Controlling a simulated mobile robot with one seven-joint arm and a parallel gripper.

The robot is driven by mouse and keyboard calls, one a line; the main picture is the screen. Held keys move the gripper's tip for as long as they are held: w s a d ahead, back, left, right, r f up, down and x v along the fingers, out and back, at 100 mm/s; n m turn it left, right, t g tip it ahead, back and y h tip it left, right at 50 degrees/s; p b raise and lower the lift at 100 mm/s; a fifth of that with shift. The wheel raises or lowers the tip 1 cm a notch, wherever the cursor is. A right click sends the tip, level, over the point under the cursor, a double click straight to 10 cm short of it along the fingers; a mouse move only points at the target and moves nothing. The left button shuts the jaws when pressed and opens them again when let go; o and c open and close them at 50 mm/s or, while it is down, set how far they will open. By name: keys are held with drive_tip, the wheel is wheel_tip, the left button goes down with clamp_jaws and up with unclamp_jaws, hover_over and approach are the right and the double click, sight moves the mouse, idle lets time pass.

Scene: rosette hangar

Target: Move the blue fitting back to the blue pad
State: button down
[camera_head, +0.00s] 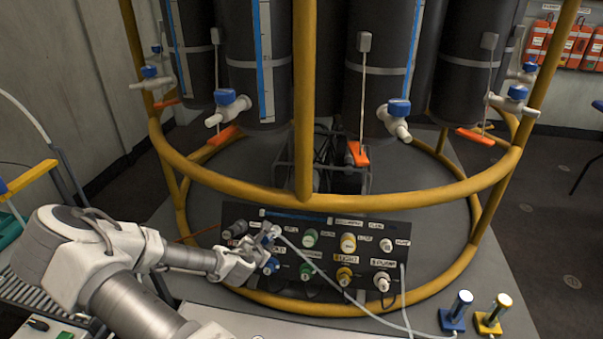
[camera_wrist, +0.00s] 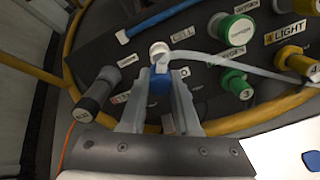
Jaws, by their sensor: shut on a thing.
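The blue fitting (camera_wrist: 159,82) sits between my two fingers in the wrist view, below a white end piece with a pale hose running off to the right. My gripper (camera_head: 270,236) is shut on it, in front of the left part of the dark panel. The fingers hide part of the fitting, and I cannot tell whether it touches the panel.
The dark panel (camera_head: 330,285) carries several coloured connectors and labels. A yellow pad (camera_head: 486,325) with a yellow-topped cylinder lies right of the blue pad. Yellow frame rings (camera_head: 400,205) surround the panel and the dark bottles (camera_head: 258,60). The pale hose (camera_head: 345,290) crosses the panel.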

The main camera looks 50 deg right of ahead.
drive_tip(key=shift+s+a+r, duration=0.2)
drive_tip(key=shift+a+r, duration=0.1)
drive_tip(key=shift+a, duration=0.1)
drive_tip(key=shift+f, duration=0.1)
drive_tip(key=s+f+n+g+y, duration=0.2)
drive_tip(key=s+f+y, duration=0.4)
drive_tip(key=s+f, duration=0.6)
drive_tip(key=s+a+f+g+y, duration=0.2)
drive_tip(key=s, duration=0.6)
drive_tip(key=s+a+f+g+y, duration=0.1)
drive_tip(key=s+a+f+y, duration=0.1)
drive_tip(key=s, duration=0.6)
drive_tip(key=shift+n, duration=0.3)
drive_tip(key=shift+w+d+f, duration=0.1)
drive_tip(key=shift+f, duration=1.3)
drive_tip(key=shift+w+f, duration=0.1)
drive_tip(key=shift+f, duration=1.25)
drive_tip(key=shift+f+p, duration=0.3)
drive_tip(key=shift+f, duration=0.05)
